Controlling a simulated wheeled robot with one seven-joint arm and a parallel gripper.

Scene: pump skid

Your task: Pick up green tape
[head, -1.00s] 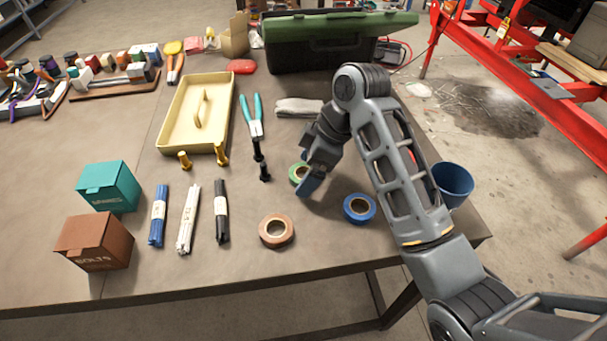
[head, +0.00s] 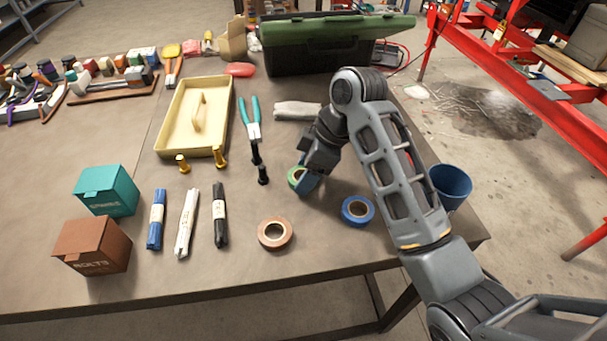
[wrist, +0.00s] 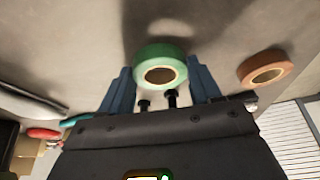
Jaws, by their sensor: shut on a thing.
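The green tape (head: 296,177) is a small roll with a pale core, partly hidden behind my gripper in the head view. In the wrist view the green tape (wrist: 160,68) sits between the two blue fingers, its hole facing the camera. My gripper (wrist: 160,88) is shut on the green tape, with a finger on each side of it. In the head view my gripper (head: 306,180) is low over the right part of the bench. I cannot tell whether the tape is clear of the bench top.
A blue tape roll (head: 357,210) lies right of my gripper and a tan roll (head: 275,233) lies in front. A blue cup (head: 450,185) stands near the right edge. Black bolts (head: 262,175), pliers (head: 251,120) and a yellow tray (head: 168,120) are to the left.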

